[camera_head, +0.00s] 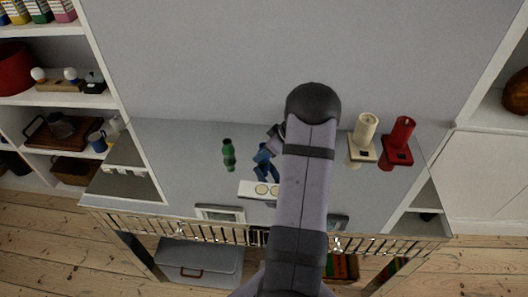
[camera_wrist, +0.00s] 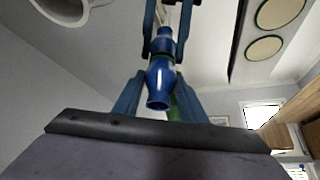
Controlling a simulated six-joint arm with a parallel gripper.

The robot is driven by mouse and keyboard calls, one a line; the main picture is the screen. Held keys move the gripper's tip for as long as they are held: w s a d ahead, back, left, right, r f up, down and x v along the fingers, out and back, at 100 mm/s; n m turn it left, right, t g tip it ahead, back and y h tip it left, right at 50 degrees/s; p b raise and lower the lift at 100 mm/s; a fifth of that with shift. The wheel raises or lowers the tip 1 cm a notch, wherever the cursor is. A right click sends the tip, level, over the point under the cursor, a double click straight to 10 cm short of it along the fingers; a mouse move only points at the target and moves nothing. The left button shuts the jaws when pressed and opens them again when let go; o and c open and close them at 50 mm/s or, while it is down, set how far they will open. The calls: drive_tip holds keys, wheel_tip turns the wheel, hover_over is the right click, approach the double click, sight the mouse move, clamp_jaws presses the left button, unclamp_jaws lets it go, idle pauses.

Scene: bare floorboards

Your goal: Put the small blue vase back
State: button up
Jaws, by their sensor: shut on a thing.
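The small blue vase (camera_wrist: 160,82) is glossy and dark blue, with a narrow neck. In the wrist view it sits between the two blue fingers of my gripper (camera_wrist: 167,45), which is shut on it. In the head view my gripper (camera_head: 265,163) is over the cabinet top, just behind a white board with round yellow marks (camera_head: 247,189); the vase cannot be told apart from the blue fingers there. The board's ringed circles also show at upper right in the wrist view (camera_wrist: 243,40). Whether the vase touches any surface is unclear.
A green vase (camera_head: 229,155) stands left of my gripper on the cabinet top (camera_head: 185,160). Small frames (camera_head: 220,214) lie near the front rail (camera_head: 190,229).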

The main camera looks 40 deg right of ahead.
drive_tip(key=o, duration=1.2)
drive_tip(key=shift+f, duration=0.15)
drive_tip(key=v, duration=1.2)
